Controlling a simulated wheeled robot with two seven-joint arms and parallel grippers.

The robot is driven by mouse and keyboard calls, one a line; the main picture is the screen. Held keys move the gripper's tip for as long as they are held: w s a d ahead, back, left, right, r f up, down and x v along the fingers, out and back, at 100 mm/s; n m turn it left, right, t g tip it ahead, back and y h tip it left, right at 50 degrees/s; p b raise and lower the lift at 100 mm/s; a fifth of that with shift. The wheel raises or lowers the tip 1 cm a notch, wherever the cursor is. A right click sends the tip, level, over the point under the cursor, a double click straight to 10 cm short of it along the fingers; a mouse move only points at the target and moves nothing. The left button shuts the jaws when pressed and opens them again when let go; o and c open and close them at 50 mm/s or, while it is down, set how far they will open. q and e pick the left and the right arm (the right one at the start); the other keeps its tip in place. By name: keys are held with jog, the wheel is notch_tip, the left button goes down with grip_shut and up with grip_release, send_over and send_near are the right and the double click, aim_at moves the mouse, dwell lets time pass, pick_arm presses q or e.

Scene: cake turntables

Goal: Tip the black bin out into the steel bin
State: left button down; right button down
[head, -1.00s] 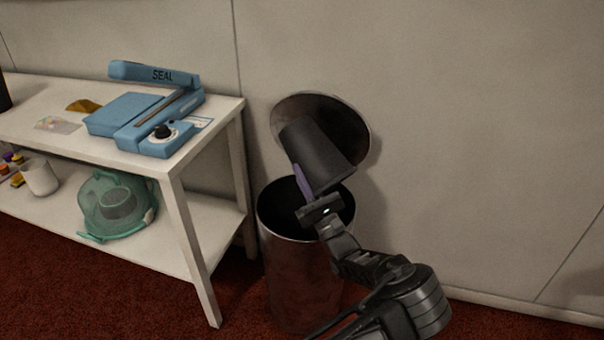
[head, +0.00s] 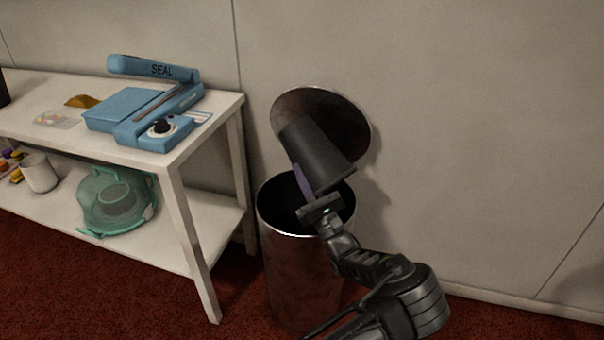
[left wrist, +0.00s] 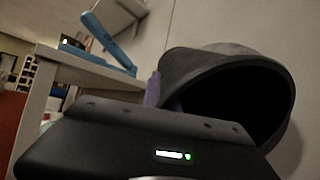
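The black bin (head: 316,152) is tilted well over above the steel bin (head: 305,275), its wider mouth end pointing down and to the right, its base up and left. The steel bin stands on the floor with its round lid (head: 345,118) raised against the wall. My left gripper (head: 304,184) is at the black bin's lower left side, a purple finger against its wall, and appears shut on it. In the left wrist view the black bin's dark open mouth (left wrist: 240,100) shows beyond the gripper. No contents are visible in either bin. My right gripper is out of view.
A white two-level table (head: 225,112) stands just left of the steel bin. It carries a blue sealer (head: 145,115) on top and a teal container (head: 115,202) and white cup (head: 39,174) below. The wall is close behind; the right side is clear.

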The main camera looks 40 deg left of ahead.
aim_at(302, 155)
pick_arm(q)
notch_tip(302, 155, up, 6)
jog(key=p, duration=0.4)
jog(key=shift+f, duration=0.1)
